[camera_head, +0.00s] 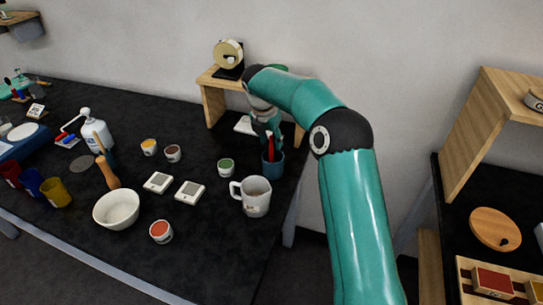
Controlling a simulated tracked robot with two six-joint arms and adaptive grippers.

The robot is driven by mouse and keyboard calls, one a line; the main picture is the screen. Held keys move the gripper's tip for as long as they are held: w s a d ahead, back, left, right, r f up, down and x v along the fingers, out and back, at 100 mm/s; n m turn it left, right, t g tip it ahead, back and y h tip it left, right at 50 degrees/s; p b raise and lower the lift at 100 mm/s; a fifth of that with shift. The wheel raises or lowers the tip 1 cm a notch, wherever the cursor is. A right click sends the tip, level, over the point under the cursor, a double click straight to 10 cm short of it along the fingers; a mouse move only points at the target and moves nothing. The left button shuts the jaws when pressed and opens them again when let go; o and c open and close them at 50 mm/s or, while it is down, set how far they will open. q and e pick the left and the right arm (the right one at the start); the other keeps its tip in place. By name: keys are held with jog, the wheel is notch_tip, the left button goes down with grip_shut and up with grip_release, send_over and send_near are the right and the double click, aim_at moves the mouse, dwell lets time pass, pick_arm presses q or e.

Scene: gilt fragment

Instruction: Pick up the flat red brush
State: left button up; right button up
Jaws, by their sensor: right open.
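A slim red item, seemingly the flat red brush (271,153), stands upright in a small blue-teal cup (273,168) near the right end of the dark table. Its lower part is hidden inside the cup, and its top is hidden by my gripper. My right gripper (268,140) points down just above the cup, with its fingers around the upper part of the red item. It is open; whether a finger touches the item is too small to tell. My left gripper is out of view.
A white mug (256,199) stands close in front of the cup, and a small green-topped jar (226,167) is to its left. A wooden stand (213,103) is behind. A white bowl (116,210) and several small jars occupy the table's middle.

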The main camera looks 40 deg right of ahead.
jog(key=shift+d+f, duration=0.1)
jog(key=shift+f, duration=0.3)
jog(key=shift+c, duration=0.3)
grip_shut()
jog(key=shift+r, duration=0.15)
